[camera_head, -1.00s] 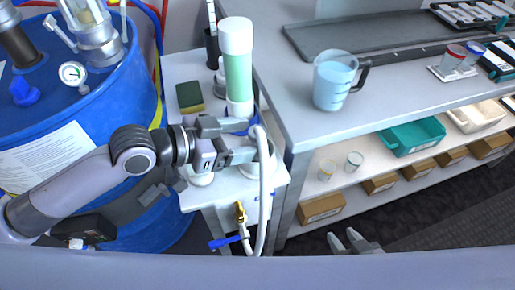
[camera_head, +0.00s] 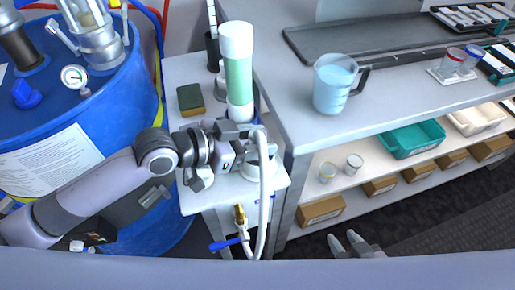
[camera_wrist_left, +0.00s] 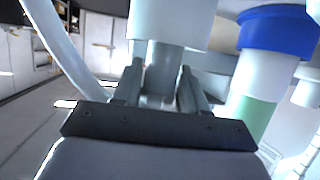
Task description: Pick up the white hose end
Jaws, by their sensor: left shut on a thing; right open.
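The white hose (camera_head: 264,200) arches up in front of the small white stand and hangs down past its front edge; it also curves along the left of the left wrist view (camera_wrist_left: 55,45). My left gripper (camera_head: 254,135) is at the top of the hose, beside the green-and-white column. In the left wrist view its two fingers (camera_wrist_left: 162,88) close on a pale cylindrical piece (camera_wrist_left: 165,65), which I take as the white hose end; the fingers partly hide it. A wider white cylinder (camera_wrist_left: 172,20) adjoins that piece. My right gripper (camera_head: 352,241) is open and empty at the bottom.
The green-and-white column (camera_head: 239,75) stands close to my left gripper. A brass valve with a blue handle (camera_head: 230,243) hangs below the stand. A sponge (camera_head: 190,99) lies on the stand (camera_head: 180,68). A blue drum (camera_head: 115,125) is left; a jug (camera_head: 333,85) is on the bench right.

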